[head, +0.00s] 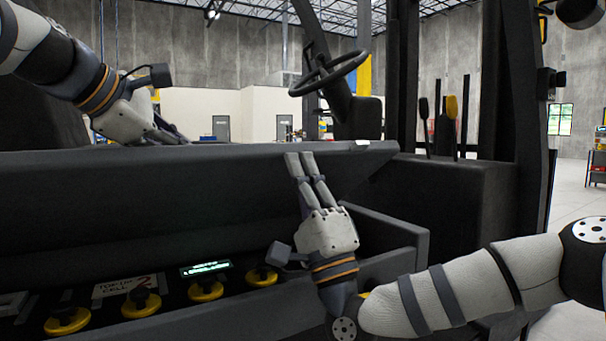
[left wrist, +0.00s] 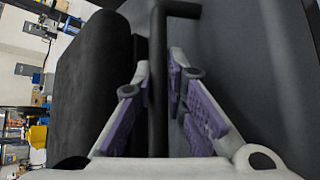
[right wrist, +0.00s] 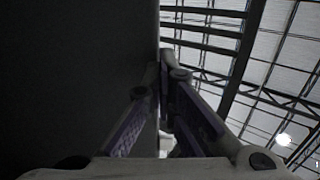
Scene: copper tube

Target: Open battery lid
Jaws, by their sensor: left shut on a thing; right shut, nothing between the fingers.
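The dark battery lid (head: 210,200) stands raised and tilted across the head view, above the open battery bay. My left gripper (head: 180,136) is at the lid's far upper left edge, its fingertips partly hidden there. In the left wrist view my left gripper (left wrist: 160,75) is closed around a dark bar (left wrist: 158,100); I cannot tell whether the bar belongs to the lid. My right gripper (head: 300,158) is shut and empty, its fingers pointing up in front of the lid near its top edge. The lid's dark face (right wrist: 75,70) fills the left of the right wrist view; contact is unclear.
Below the lid, the bay holds several yellow caps (head: 204,292), a lit green display (head: 206,268) and a label (head: 123,285). The bay's front wall (head: 400,268) runs under my right arm. A steering wheel (head: 329,73) and dark posts stand behind.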

